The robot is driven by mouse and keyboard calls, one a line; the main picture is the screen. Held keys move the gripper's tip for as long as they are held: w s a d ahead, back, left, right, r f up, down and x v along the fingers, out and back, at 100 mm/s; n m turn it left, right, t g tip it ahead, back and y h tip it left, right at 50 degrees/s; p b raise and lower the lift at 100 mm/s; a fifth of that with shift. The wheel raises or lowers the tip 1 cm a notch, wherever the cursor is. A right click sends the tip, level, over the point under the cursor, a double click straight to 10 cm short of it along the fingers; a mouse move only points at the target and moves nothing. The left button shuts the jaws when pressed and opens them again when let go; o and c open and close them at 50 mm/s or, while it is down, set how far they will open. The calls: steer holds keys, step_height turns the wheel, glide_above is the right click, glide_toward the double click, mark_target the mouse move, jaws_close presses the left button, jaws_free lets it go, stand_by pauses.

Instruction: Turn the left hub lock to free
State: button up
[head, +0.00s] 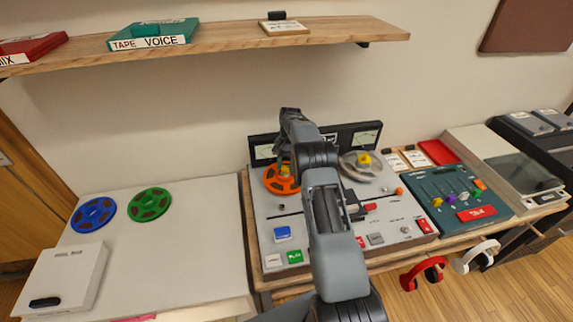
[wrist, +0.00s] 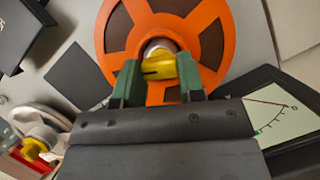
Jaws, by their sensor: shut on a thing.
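The left hub lock (wrist: 158,67) is a yellow knob at the centre of an orange reel (wrist: 215,45) in the wrist view. My gripper (wrist: 160,82) has its two green fingers closed on either side of the yellow lock. In the head view the orange reel (head: 282,183) sits on the left of the tape machine (head: 330,232), and my arm partly covers it. My gripper (head: 285,165) is over the hub there. A dark line shows on the lock; I cannot tell which setting it marks.
A grey reel (head: 345,165) with a yellow hub lock (head: 364,160) is on the machine's right. Meters (head: 366,138) stand behind. A mixer (head: 460,205) is to the right. Blue (head: 93,215) and green (head: 150,204) reels lie on the left table. A shelf (head: 230,42) hangs above.

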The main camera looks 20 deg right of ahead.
steer(key=shift+n, duration=0.4)
